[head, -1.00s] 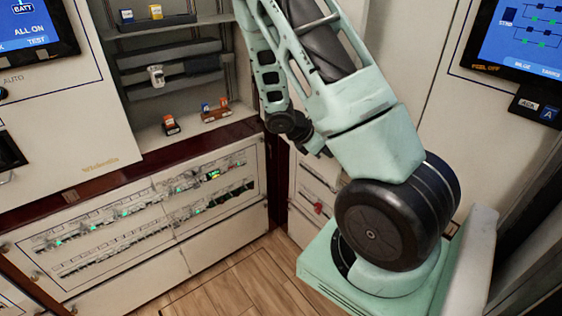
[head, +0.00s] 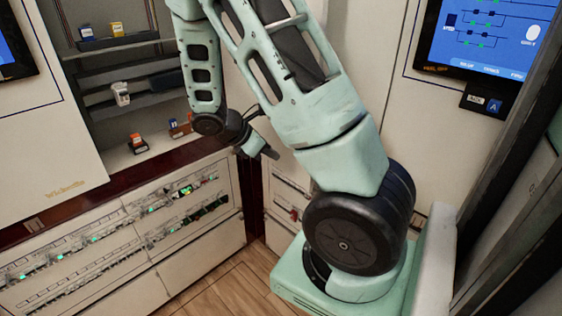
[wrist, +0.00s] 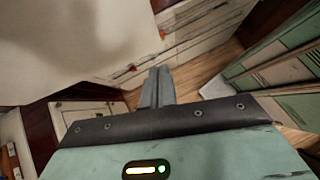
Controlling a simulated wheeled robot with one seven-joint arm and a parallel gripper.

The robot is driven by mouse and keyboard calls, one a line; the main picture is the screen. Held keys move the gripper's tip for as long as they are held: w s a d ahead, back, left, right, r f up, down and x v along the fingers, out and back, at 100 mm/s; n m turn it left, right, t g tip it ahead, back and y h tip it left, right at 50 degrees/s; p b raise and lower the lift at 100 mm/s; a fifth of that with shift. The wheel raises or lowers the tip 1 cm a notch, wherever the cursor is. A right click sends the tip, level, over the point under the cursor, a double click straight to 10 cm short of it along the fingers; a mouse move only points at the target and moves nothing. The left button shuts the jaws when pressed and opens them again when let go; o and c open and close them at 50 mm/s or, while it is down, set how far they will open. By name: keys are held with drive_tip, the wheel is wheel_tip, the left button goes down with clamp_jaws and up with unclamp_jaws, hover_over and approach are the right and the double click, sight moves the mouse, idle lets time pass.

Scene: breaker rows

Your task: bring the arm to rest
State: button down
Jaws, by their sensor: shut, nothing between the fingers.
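My arm (head: 300,90) rises from its base on the right of the head view and bends over at the top, with its forearm hanging down toward the corner of the cabinets. My gripper (head: 272,153) is at the lower end, pointing down and to the right, in front of the corner and clear of the breaker panel. In the wrist view its two fingers (wrist: 158,88) lie together with nothing between them. No object is held.
The breaker panel (head: 120,240) with green lights is at lower left. Above it, shelves (head: 120,85) hold several small blocks. A screen (head: 485,40) hangs on the right wall. Bare wooden floor (head: 235,285) lies below the gripper.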

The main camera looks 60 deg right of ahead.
drive_tip(key=shift+v, duration=1.25)
drive_tip(key=shift+s, duration=0.1)
drive_tip(key=a+f+m+t+y+b, duration=0.2)
drive_tip(key=a+t+y+b, duration=0.15)
drive_tip(key=a, duration=1.65)
drive_tip(key=s+a+m+y+b, duration=0.1)
drive_tip(key=s+a+y, duration=0.1)
drive_tip(key=s+a, duration=0.4)
drive_tip(key=s+a+r+m+y+b, duration=0.1)
drive_tip(key=s+a+y+b, duration=0.1)
drive_tip(key=s+a, duration=0.5)
drive_tip(key=a+t+y, duration=0.1)
drive_tip(key=a, duration=0.5)
drive_tip(key=shift+a, duration=0.35)
drive_tip(key=shift+r, duration=0.1)
